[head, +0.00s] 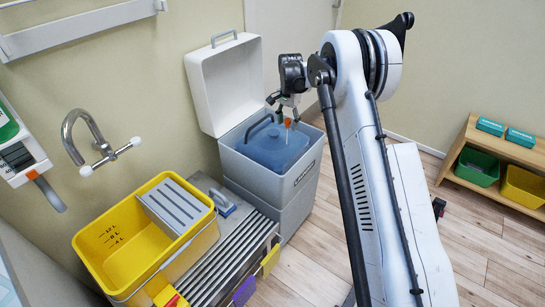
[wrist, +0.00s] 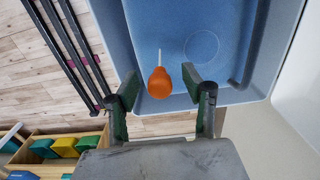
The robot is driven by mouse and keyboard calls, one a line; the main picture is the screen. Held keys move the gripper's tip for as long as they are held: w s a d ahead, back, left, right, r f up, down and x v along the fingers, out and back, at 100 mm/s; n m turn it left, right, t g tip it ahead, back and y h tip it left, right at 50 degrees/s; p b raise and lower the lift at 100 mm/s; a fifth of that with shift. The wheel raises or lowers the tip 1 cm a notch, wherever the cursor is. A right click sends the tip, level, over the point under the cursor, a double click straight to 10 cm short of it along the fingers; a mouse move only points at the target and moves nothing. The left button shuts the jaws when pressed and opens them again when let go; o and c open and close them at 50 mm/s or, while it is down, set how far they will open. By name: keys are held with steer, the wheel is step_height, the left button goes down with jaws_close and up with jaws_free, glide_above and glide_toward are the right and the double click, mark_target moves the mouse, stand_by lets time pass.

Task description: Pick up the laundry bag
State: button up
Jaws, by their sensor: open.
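I see nothing that is clearly a laundry bag. In the head view a blue body with a dark handle (head: 270,148) fills the top of an open grey bin (head: 302,168); I cannot tell whether it is a bag or a rigid insert. My gripper (head: 285,109) is open above it, fingers pointing down. In the wrist view my gripper (wrist: 160,82) has its fingers apart on either side of an orange bulb with a pale thin stem (wrist: 159,85). The bulb shows against the blue surface (wrist: 190,25); whether the fingers touch it is unclear.
The bin's white lid (head: 226,85) stands open behind it. To its left are a ribbed grey bench (head: 222,262) and a yellow tub (head: 110,238). A wall tap (head: 88,140) juts out. A wooden shelf with bins (head: 495,157) stands right; floor between is mostly clear.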

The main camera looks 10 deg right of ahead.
steer(key=shift+f, duration=0.25)
jaws_close()
